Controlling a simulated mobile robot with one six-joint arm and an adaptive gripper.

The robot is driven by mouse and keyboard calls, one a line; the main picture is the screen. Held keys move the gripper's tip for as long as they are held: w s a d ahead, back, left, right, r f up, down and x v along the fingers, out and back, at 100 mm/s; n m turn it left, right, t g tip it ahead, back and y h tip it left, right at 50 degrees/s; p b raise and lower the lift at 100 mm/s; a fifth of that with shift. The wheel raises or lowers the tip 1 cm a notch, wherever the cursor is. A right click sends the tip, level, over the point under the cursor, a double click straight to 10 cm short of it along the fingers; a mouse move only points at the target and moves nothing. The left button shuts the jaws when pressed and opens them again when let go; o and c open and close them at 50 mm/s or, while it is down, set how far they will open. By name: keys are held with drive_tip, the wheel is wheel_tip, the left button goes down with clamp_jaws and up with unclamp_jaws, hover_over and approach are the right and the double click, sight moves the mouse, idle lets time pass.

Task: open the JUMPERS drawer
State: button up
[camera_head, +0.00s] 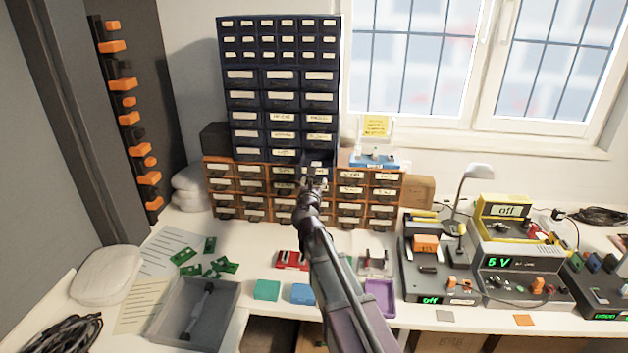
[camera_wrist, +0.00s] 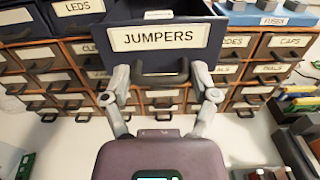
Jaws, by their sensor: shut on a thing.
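The JUMPERS drawer (camera_wrist: 205,42) is dark blue with a white label and a dark handle (camera_wrist: 160,76). In the wrist view its front stands out from the cabinet, nearer than its neighbours, with its open top showing behind the label. How far it is out is hard to judge. My gripper (camera_wrist: 162,88) is shut on the handle, one finger at each side. In the head view my gripper (camera_head: 315,184) is at the bottom right of the blue cabinet (camera_head: 228,110), and my arm hides part of the drawers below.
Orange-framed drawers (camera_head: 222,186) stand below the blue cabinet. A blue FUSES tray (camera_head: 374,161) sits on top at right. On the bench are a grey tray (camera_head: 168,325), a purple tray (camera_head: 381,298) and power supplies (camera_head: 497,262). A lamp (camera_head: 465,185) stands at right.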

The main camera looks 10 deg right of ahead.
drive_tip(key=o, duration=1.2)
drive_tip(key=shift+s, duration=0.1)
drive_tip(key=v, duration=1.1)
drive_tip(key=shift+s+a, duration=0.2)
drive_tip(key=shift+s, duration=0.15)
drive_tip(key=shift+d, duration=0.1)
